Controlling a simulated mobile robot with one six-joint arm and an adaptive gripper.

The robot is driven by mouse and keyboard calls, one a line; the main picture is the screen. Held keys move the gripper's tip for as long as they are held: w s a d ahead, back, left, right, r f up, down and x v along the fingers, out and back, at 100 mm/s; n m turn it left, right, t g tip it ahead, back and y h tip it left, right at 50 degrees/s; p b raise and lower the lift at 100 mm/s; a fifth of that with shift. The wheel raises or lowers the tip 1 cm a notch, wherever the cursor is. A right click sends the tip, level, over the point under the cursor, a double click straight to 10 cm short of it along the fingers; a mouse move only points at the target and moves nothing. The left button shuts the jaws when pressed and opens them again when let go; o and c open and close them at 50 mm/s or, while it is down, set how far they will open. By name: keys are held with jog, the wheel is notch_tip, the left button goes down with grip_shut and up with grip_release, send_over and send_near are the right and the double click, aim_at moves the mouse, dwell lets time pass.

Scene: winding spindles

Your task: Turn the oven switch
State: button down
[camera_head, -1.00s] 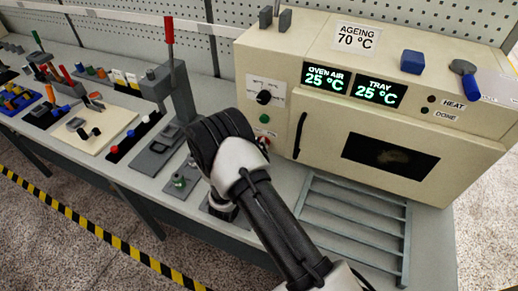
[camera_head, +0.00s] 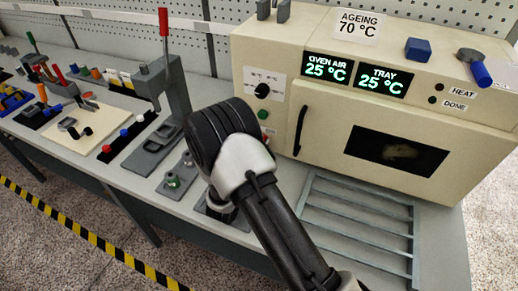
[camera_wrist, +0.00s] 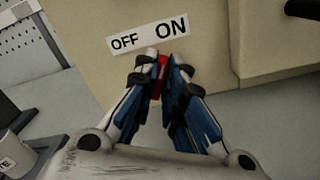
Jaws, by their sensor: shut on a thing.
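The cream oven (camera_head: 286,92) stands at the back right of the bench in the head view. Its displays read 25 °C for both oven air and tray, and its door is shut. The red oven switch (camera_wrist: 162,66) shows in the wrist view, just below a white OFF / ON label (camera_wrist: 148,35). My gripper (camera_wrist: 161,63) is shut on the switch, with a blue-and-white finger on each side. The fingers hide much of the switch, so I cannot tell its position. In the head view my arm hides the gripper and switch.
A grey rack (camera_head: 356,222) lies on the bench before the oven door. The black door handle (camera_head: 300,131) and black dial (camera_head: 262,90) are near my arm. A grey press with a red lever (camera_head: 164,22) stands to the left. A cup (camera_wrist: 12,150) shows in the wrist view.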

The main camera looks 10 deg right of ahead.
jog(key=shift+f+m+b, duration=0.1)
jog(key=shift+m+b, duration=0.2)
jog(key=shift+m, duration=0.2)
jog(key=c, duration=1.7)
grip_release()
jog(key=v, duration=1.2)
